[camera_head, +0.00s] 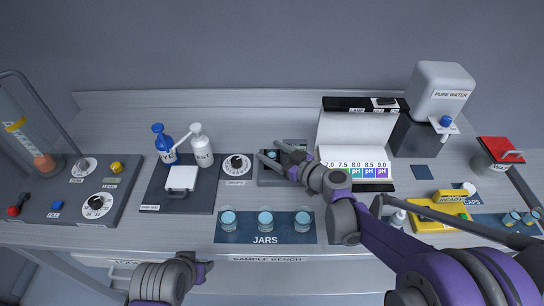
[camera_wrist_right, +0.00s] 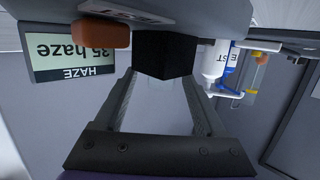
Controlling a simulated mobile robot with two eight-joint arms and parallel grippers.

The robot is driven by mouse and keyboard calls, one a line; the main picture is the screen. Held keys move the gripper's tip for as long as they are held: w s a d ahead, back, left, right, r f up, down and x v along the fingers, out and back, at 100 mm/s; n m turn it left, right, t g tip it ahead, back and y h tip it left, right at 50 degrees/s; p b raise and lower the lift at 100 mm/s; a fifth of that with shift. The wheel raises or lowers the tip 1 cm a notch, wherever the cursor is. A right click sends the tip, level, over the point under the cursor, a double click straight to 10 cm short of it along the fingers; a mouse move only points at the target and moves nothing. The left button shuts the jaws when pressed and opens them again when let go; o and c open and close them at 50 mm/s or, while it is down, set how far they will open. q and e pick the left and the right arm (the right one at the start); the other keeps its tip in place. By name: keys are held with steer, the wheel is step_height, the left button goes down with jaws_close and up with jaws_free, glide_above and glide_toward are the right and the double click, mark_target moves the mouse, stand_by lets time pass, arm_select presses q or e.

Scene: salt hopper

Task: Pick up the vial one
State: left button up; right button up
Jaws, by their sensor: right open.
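Three small glass jars with pale blue contents stand in a row on the JARS mat (camera_head: 225,237): left (camera_head: 228,220), middle (camera_head: 265,221) and right (camera_head: 303,221). No label reads "one", so I cannot tell which is vial one. My right gripper (camera_head: 271,155) is open at the dark haze meter behind the mat, with a small bluish spot by its fingertips, too small to identify. In the right wrist view, a black block (camera_wrist_right: 165,52) shows at the open fingertips. My left gripper (camera_head: 206,270) is at the bench's front edge; its jaws are unclear.
The haze display (camera_wrist_right: 68,60) reads 35 upside down, beside an orange block (camera_wrist_right: 102,33). Blue (camera_head: 164,146) and white (camera_head: 203,150) bottles stand left. A pH chart (camera_head: 355,137) and pure water dispenser (camera_head: 441,90) stand right. My right arm crosses the bench's right side.

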steer(key=shift+w+a, duration=0.15)
jaws_close()
stand_by(0.4)
